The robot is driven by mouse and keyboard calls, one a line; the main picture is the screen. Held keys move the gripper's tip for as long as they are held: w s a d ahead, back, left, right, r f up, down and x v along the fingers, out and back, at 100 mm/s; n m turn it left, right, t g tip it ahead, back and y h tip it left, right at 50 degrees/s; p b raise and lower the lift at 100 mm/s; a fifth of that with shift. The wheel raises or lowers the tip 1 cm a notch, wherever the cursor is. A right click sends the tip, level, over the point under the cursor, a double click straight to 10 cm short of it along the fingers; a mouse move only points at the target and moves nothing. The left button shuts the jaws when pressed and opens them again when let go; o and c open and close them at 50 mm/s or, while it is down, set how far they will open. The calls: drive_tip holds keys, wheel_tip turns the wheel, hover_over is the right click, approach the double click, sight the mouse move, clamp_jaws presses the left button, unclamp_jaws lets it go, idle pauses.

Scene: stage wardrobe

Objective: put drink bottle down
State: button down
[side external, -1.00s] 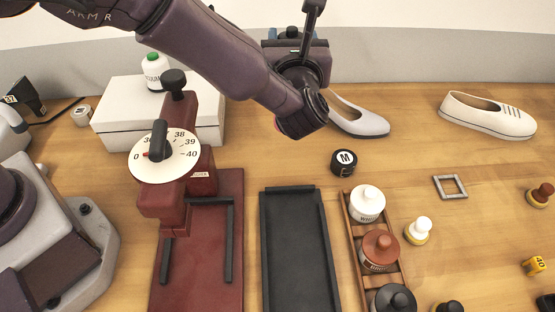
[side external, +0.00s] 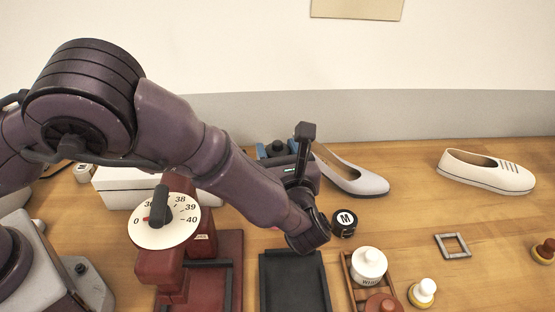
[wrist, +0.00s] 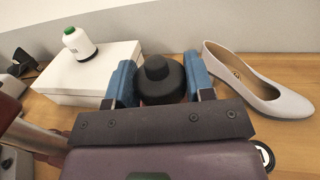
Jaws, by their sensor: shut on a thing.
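The drink bottle (wrist: 160,82) has a dark rounded cap and body. In the wrist view it stands between the two blue fingers of my gripper (wrist: 163,84), which is shut on it. In the side view my gripper (side external: 278,151) is mostly hidden behind my wrist, left of the grey pump shoe. The dark top of the bottle (side external: 279,146) just shows there. Its lower end is hidden, so I cannot tell whether it touches the table.
A pale grey pump (side external: 350,178) and a white laced shoe (side external: 487,172) stand at the back right. A white box (wrist: 88,80) bears a green-capped white bottle (wrist: 79,42). A black round tin (side external: 344,222), a dark tray (side external: 294,285) and a red measuring stand (side external: 160,270) are nearer.

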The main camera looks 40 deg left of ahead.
drive_tip(key=shift+f, duration=0.75)
drive_tip(key=shift+c, duration=2.4)
unclamp_jaws()
drive_tip(key=shift+f, duration=0.2)
drive_tip(key=shift+r, duration=0.15)
drive_tip(key=v, duration=1.2)
